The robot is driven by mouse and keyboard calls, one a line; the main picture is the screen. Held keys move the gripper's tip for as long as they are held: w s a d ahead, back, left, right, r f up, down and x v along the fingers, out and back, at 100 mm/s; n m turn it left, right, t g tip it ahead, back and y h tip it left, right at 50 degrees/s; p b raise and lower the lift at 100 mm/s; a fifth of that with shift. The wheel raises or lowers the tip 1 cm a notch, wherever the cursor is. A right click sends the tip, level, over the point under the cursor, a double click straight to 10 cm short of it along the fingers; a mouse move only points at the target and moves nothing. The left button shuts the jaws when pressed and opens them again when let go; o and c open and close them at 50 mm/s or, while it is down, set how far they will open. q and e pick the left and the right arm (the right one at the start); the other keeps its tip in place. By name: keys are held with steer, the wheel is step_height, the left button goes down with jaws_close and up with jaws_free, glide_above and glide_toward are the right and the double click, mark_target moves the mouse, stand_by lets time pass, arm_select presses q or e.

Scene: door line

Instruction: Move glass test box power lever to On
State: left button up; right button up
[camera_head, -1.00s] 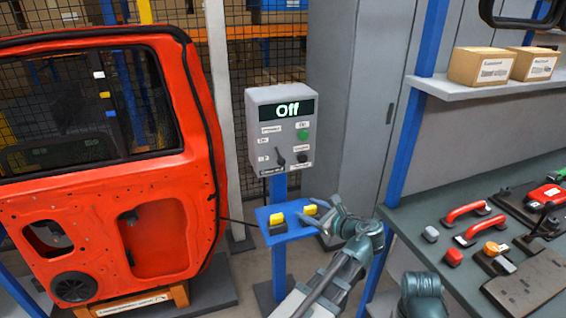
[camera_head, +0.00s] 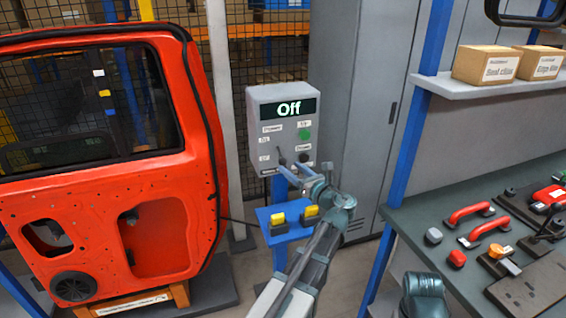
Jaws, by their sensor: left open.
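The grey glass test box (camera_head: 260,140) stands on a blue post, and its screen (camera_head: 293,109) reads "Off". On the lower left of its front is a small dark power lever (camera_head: 281,156), partly hidden by my gripper. A green button (camera_head: 304,134) and a dark button (camera_head: 303,157) sit to the right of the lever. My left gripper (camera_head: 289,171) is open, with its fingers pointing up at the lower front of the box, close to the lever. I cannot tell whether they touch it. My right gripper is not in view.
A blue shelf (camera_head: 283,228) with two yellow-topped blocks is below the box. A red car door (camera_head: 100,205) stands at left. At right, a workbench (camera_head: 420,210) holds red-handled tools, beside a blue upright (camera_head: 409,130) and a grey cabinet (camera_head: 345,90).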

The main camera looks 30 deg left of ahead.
mark_target(285, 163)
arm_select(q)
steer(key=x, duration=0.5)
steer(key=shift+w+a, duration=0.1)
steer(key=shift+a, duration=0.2)
jaws_close()
stand_by(1.2)
